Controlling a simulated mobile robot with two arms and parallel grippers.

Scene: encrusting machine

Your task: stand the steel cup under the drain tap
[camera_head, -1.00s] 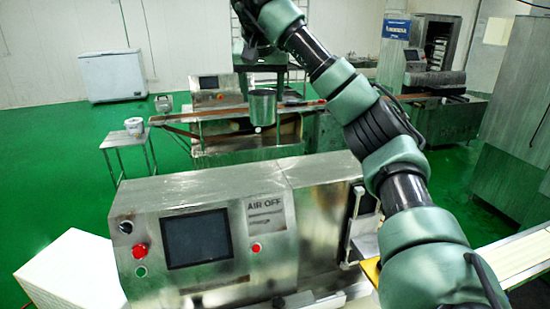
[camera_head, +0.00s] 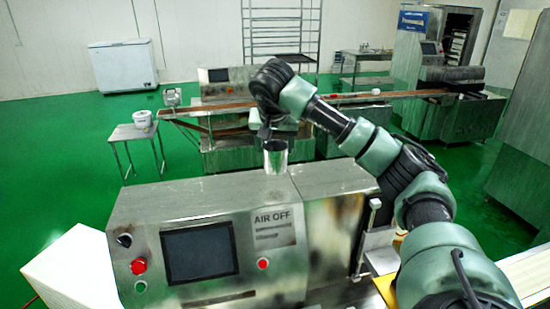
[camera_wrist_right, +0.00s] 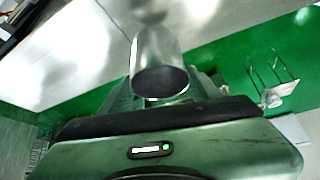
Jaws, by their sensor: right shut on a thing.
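The steel cup (camera_head: 275,158) is a shiny, roughly upright cylinder, seen just above or behind the back edge of the near machine's top. I cannot tell whether it touches the machine. My right gripper (camera_head: 266,131) is above the cup and shut on it, with its fingers partly hidden. In the right wrist view the cup (camera_wrist_right: 157,55) shows in front of the gripper (camera_wrist_right: 160,98), its dark open mouth toward the camera. I cannot make out the drain tap in either view. My left gripper is not in view.
The near steel machine (camera_head: 205,205) has a dark screen (camera_head: 199,253) and a red button (camera_head: 138,266). Behind it stand a conveyor machine (camera_head: 228,95), a small table (camera_head: 132,132) with a white bucket (camera_head: 141,118), and a white chest freezer (camera_head: 123,65). Green floor is clear between them.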

